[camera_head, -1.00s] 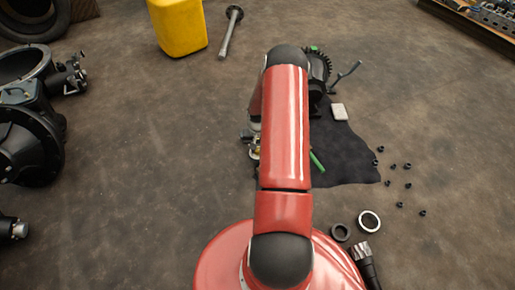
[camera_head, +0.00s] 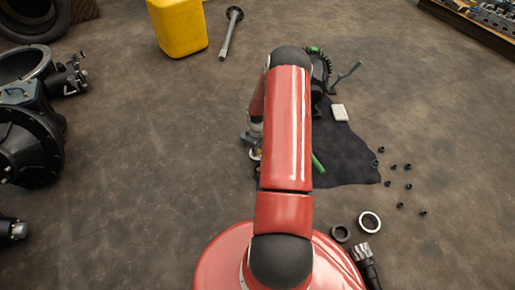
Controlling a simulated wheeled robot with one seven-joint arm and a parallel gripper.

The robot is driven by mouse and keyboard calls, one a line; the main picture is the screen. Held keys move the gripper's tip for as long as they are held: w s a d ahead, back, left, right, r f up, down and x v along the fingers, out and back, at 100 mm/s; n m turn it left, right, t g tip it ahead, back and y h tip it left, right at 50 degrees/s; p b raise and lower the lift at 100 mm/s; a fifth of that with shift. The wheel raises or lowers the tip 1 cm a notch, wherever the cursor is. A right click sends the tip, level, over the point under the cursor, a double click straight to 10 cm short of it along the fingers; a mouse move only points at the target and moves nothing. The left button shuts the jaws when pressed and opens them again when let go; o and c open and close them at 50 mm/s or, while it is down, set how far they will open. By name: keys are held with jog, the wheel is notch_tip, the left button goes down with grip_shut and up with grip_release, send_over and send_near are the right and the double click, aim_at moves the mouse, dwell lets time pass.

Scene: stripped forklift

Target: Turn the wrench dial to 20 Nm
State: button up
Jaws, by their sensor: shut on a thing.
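My red arm covers the middle of the view. Part of my gripper (camera_head: 252,141) shows at the arm's left side, at the left edge of a dark cloth (camera_head: 345,160). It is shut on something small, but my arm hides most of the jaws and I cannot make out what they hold. A bit of yellow shows by the jaws. A thin green rod (camera_head: 318,163) sticks out from behind the arm over the cloth; I cannot tell whether it belongs to the wrench. The wrench dial and its scale cannot be made out.
A yellow canister (camera_head: 178,27) stands behind.

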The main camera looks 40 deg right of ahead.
jog(key=n, duration=0.4)
jog(key=shift+n, duration=0.3)
jog(key=shift+n+p, duration=0.6)
jog(key=shift+n, duration=1.7)
jog(key=o, duration=1)
notch_tip(320, 180, up, 8)
jog(key=shift+f+p, duration=0.25)
jog(key=shift+p, duration=0.5)
jog(key=shift+r, duration=0.15)
